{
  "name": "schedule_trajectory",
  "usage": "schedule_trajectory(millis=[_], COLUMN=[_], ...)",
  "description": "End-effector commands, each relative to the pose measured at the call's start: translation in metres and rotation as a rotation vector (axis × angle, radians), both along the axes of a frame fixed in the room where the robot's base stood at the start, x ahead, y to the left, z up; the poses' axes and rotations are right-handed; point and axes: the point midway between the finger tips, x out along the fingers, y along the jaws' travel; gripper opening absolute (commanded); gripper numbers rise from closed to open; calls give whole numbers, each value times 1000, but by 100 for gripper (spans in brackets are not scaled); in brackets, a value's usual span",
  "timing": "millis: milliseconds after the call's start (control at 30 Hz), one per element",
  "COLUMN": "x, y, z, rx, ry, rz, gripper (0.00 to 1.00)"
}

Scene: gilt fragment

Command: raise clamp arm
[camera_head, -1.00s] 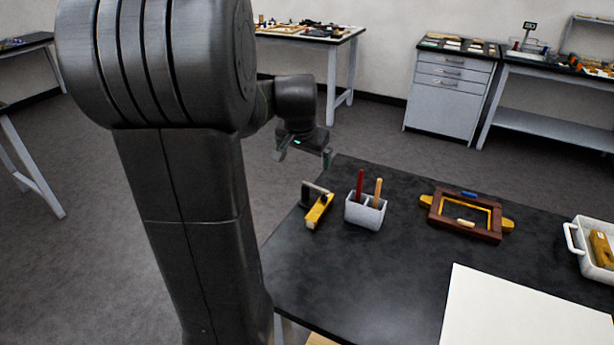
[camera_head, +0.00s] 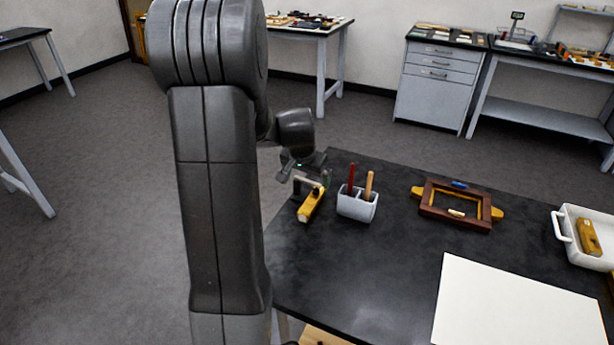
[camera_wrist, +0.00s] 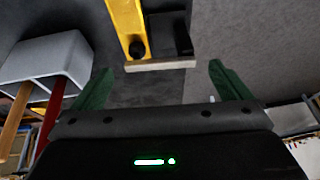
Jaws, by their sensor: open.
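The clamp (camera_head: 311,205) stands near the left back edge of the dark table, with a yellow arm and a dark part behind it. In the wrist view its yellow arm (camera_wrist: 125,18) shows with a black knob, a dark block (camera_wrist: 181,36) and a pale bar (camera_wrist: 160,65) across the end. My gripper (camera_head: 305,178) is just above and behind the clamp, partly overlapping it in the head view. In the wrist view its green fingers (camera_wrist: 160,78) are apart, with nothing between them. The pale bar lies beyond the fingertips; I cannot tell the exact gap.
A white holder (camera_head: 357,207) with a red and a wooden handle stands close to the clamp's right. Further right are a brown frame (camera_head: 456,222), a white sheet (camera_head: 520,305) and a white tray (camera_head: 562,226). The table's middle front is clear.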

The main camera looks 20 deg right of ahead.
Motion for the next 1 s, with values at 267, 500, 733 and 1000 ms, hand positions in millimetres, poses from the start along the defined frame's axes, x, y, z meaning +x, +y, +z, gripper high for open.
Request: schedule_trajectory(millis=[267,500,733,1000], x=[4,4,4,4], y=[-3,-3,-3,-2], z=[-11,-11,-11,-12], rx=[1,0,0,-6], ry=[-1,-1,-1,10], rz=[0,0,0,1], gripper=[97,91,46,34])
